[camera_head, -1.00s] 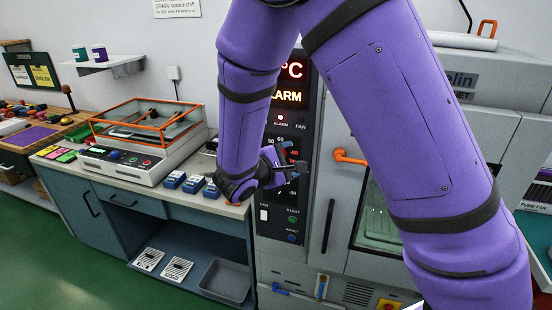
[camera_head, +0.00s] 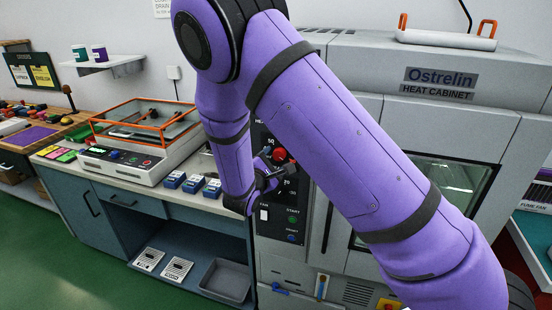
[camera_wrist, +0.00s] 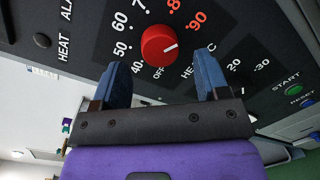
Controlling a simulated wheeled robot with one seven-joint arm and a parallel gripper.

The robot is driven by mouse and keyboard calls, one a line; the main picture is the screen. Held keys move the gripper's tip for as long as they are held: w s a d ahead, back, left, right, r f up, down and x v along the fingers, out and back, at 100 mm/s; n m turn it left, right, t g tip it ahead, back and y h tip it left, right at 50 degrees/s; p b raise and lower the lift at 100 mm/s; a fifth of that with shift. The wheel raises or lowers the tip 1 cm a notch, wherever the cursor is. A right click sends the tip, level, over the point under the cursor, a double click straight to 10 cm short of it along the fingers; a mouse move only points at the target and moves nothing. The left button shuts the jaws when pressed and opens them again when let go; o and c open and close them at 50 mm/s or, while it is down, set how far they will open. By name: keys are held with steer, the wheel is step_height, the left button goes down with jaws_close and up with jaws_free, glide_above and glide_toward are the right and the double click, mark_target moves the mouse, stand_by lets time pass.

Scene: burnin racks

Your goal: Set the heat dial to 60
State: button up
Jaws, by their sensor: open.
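The red heat dial (camera_wrist: 159,43) is on the dark control panel, and it also shows in the head view (camera_head: 279,155). Its scale has 40, 50, 60 and 90 legible, with OFF at the bottom. The white pointer line faces right in the wrist view, just below the 90 and away from 60. My gripper (camera_wrist: 160,60) is open with blue fingers, one either side of the dial's lower edge in the picture. It seems apart from the dial, with nothing between the fingers. In the head view my gripper (camera_head: 266,170) is partly hidden by my arm.
A second scale with 20 and -30 lies beside the dial; my right finger covers part of it. A green START button (camera_wrist: 294,91) and a blue button (camera_wrist: 307,103) are nearby. The heat cabinet (camera_head: 440,120) fills the right. Blue boxes (camera_head: 193,184) stand on the left counter.

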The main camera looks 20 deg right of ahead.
mark_target(279, 155)
steer(key=shift+x, duration=1.4)
steer(key=c, duration=0.9)
